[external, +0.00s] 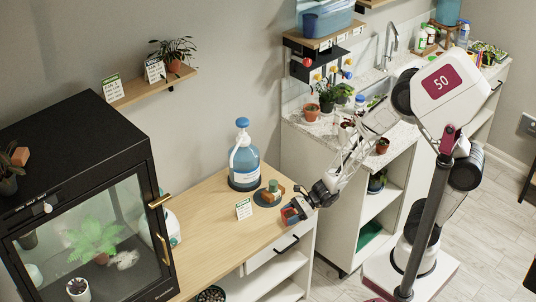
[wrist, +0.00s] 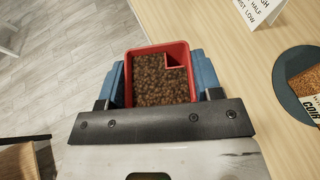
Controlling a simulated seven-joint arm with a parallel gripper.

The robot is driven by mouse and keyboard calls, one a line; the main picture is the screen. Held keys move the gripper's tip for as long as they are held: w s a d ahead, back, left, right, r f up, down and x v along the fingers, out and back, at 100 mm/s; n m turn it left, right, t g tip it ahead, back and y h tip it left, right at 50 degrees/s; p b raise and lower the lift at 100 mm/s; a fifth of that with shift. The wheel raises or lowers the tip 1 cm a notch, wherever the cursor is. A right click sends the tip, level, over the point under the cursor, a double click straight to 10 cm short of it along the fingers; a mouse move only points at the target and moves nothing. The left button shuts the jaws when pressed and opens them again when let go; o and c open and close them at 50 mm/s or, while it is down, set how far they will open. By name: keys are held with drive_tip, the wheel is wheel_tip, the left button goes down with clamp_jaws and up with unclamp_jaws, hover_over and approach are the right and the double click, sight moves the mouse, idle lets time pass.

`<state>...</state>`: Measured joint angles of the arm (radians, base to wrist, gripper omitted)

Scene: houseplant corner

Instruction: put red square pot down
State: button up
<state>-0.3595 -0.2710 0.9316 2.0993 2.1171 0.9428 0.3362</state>
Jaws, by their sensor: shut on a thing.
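The red square pot (wrist: 190,47) is filled with brown pellets or soil and has a small red corner compartment. My gripper (wrist: 160,82) is shut on it, with a blue finger on each side of the pot in the wrist view. In the external view my gripper (external: 300,206) holds the red square pot (external: 290,215) at the right edge of the wooden counter (external: 215,222). In the wrist view the pot overlaps the counter edge, with floor to its left. I cannot tell whether its bottom touches the counter; its underside is hidden.
A sign card (external: 244,209), a dark round saucer (external: 258,200) with brown blocks on it, and a large blue jug (external: 243,160) stand on the counter. A black glass-fronted cabinet (external: 80,190) is at left. Bare counter lies left of the sign.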

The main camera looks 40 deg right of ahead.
drive_tip(key=s+d, duration=0.4)
drive_tip(key=d, duration=0.4)
drive_tip(key=shift+s, duration=0.15)
drive_tip(key=shift+a, duration=0.1)
drive_tip(key=w+a, duration=0.2)
drive_tip(key=w, duration=0.2)
drive_tip(key=w+a+f, duration=0.1)
drive_tip(key=w+a, duration=0.2)
drive_tip(key=w, duration=0.2)
drive_tip(key=w+a, duration=0.2)
drive_tip(key=w, duration=0.3)
drive_tip(key=shift+w+a+f, duration=0.15)
drive_tip(key=shift+f, duration=0.1)
drive_tip(key=shift+f+m, duration=0.1)
drive_tip(key=shift+m, duration=0.2)
drive_tip(key=shift+f, duration=1.65)
drive_tip(key=shift+f, duration=0.15)
drive_tip(key=o, duration=1)
drive_tip(key=shift+c, duration=0.2)
